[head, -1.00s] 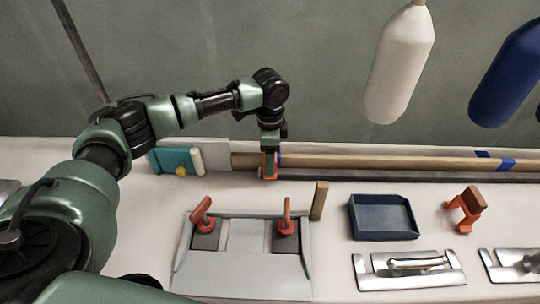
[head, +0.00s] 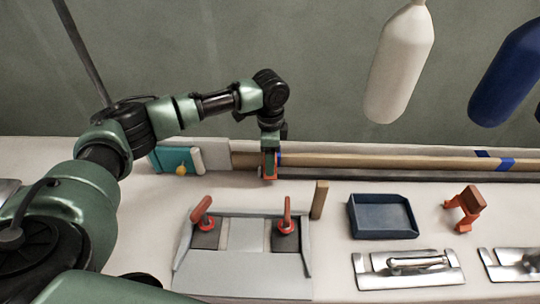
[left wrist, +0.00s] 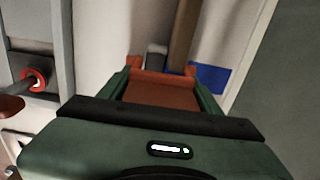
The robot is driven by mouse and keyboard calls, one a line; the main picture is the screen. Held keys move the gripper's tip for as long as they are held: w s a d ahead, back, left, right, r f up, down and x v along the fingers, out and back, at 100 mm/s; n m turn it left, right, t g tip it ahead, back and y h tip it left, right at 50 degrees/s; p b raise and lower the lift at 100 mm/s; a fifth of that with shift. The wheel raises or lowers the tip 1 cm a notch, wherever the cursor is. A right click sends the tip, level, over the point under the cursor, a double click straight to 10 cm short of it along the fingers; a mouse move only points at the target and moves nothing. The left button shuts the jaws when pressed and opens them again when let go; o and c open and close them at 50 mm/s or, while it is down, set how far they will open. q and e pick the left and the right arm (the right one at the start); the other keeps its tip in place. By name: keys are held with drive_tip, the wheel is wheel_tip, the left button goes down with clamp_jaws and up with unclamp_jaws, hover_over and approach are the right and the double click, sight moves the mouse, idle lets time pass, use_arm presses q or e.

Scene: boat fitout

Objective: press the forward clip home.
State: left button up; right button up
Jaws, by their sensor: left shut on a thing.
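My left gripper (head: 270,155) is shut on an orange-red clip (head: 269,170) at the long wooden pole (head: 370,162) along the back of the bench. In the left wrist view the clip (left wrist: 160,93) sits between the green fingers. Its two orange ends show at either side of the pole (left wrist: 184,38), beside a blue tape band (left wrist: 210,77). How deep the clip sits on the pole is hidden. A second orange-red clip (head: 467,207) stands loose on the bench at the right. My right gripper is not in view.
A grey fixture (head: 245,262) with two red-handled clamps stands in front, beside a small wooden block (head: 319,199). A dark blue tray (head: 382,216) and metal fittings (head: 410,270) lie to the right. A teal item (head: 172,160) lies left. White (head: 399,65) and blue (head: 507,75) cylinders hang above.

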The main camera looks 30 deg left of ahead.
use_arm(q)
drive_tip(key=shift+s+f, duration=0.15)
drive_tip(key=shift+f, duration=0.5)
drive_tip(key=o, duration=1.7)
drive_tip(key=shift+o, duration=1.1)
